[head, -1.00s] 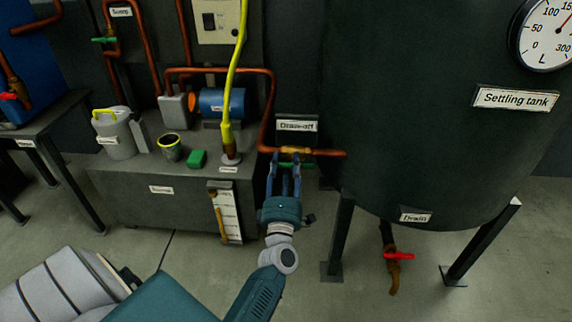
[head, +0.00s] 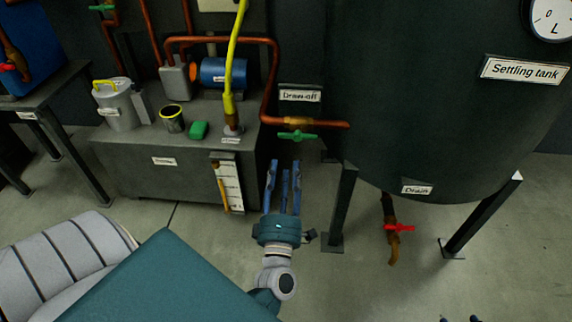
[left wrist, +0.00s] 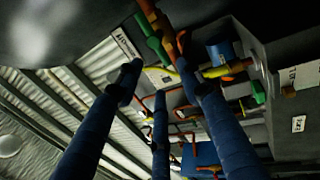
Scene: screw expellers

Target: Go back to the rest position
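My left gripper (head: 284,178) is in the middle of the head view, its blue fingers spread and empty. It is below and apart from the green draw-off valve handle (head: 297,136), which lies crosswise on the copper pipe. In the left wrist view the fingers (left wrist: 160,85) stand apart with nothing held. The green handle (left wrist: 153,40) shows just beyond the fingertips there. Blue tips of my right gripper (head: 459,319) just show at the bottom edge; the rest of it is out of frame.
The dark settling tank (head: 430,90) on legs stands at right, with a red drain valve handle (head: 399,228) below. Grey floor around the gripper is clear.

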